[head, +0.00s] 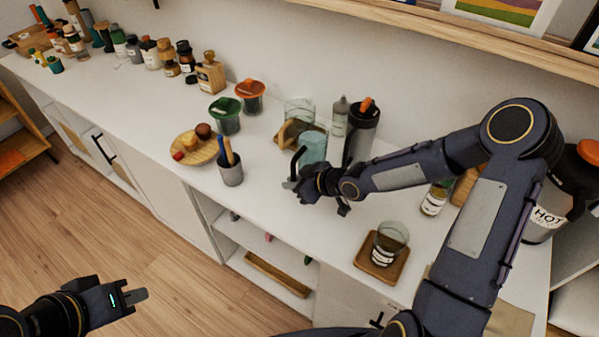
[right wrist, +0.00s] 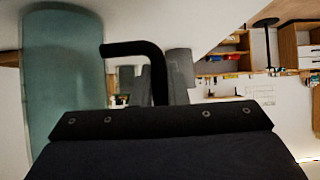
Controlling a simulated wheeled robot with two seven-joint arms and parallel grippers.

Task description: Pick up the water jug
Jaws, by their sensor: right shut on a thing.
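The water jug (head: 313,146) is a teal, see-through vessel with a black angular handle, on the white counter in the head view. In the right wrist view the jug (right wrist: 63,75) fills the left side, with its black handle at the middle. My right gripper (head: 297,183) is shut on the jug's handle, at the jug's near side. I cannot tell whether the jug's base touches the counter, as the arm hides part of it. My left gripper (head: 135,296) is low at the left, over the floor, away from the counter; its finger gap is not clear.
A grey cup with pens (head: 230,172) and a wooden plate (head: 196,150) stand left of the jug. A dark bottle with an orange top (head: 362,130) and a clear glass (head: 299,110) are close behind. A tumbler (head: 391,240) sits on a wooden coaster (head: 368,262) at front right.

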